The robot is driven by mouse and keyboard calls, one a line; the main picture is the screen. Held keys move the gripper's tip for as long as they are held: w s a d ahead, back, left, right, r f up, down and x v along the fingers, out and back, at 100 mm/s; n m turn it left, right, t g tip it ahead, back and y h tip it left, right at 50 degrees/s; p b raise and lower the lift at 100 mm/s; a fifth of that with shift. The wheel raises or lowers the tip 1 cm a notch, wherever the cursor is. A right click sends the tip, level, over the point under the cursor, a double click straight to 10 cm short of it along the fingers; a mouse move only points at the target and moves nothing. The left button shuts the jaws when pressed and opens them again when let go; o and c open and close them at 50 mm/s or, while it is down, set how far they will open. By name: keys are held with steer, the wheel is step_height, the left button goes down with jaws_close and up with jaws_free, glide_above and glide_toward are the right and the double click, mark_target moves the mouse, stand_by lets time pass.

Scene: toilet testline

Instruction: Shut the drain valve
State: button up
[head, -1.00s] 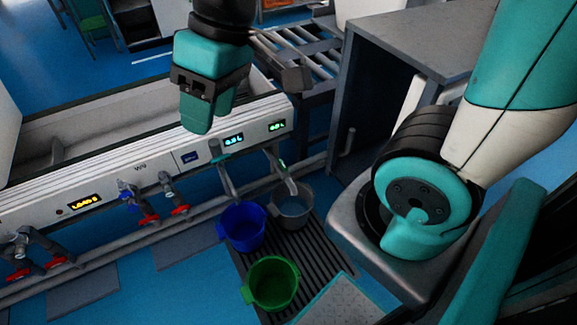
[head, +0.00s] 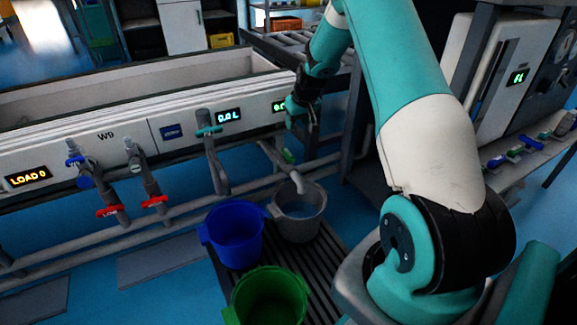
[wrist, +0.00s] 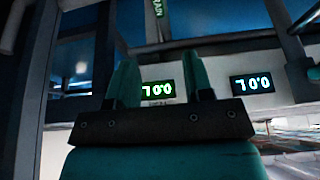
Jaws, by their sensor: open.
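The drain valve (head: 287,156) appears as a green handle on a grey pipe whose spout points into a grey bucket (head: 300,226). I cannot tell the handle's setting or whether water runs. My gripper (head: 302,118) is in front of the panel's right end, above the green handle and apart from it. In the wrist view my gripper (wrist: 159,80) has its two teal fingers spread with nothing between them. A green label (wrist: 158,22) ending in "AIN" shows beyond the fingers. The valve handle cannot be made out in the wrist view.
A teal-handled tap (head: 208,130) stands left of the drain valve. A blue bucket (head: 235,235) and a green bucket (head: 268,298) stand near the grey one. Red-handled valves (head: 108,211) are further left. A panel display (head: 228,115) reads 0.0 L.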

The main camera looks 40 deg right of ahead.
mark_target(288, 152)
steer(key=b+x, duration=0.7)
steer(key=x, duration=1)
steer(key=shift+d+f, duration=0.2)
steer(key=shift+f, duration=0.2)
jaws_close()
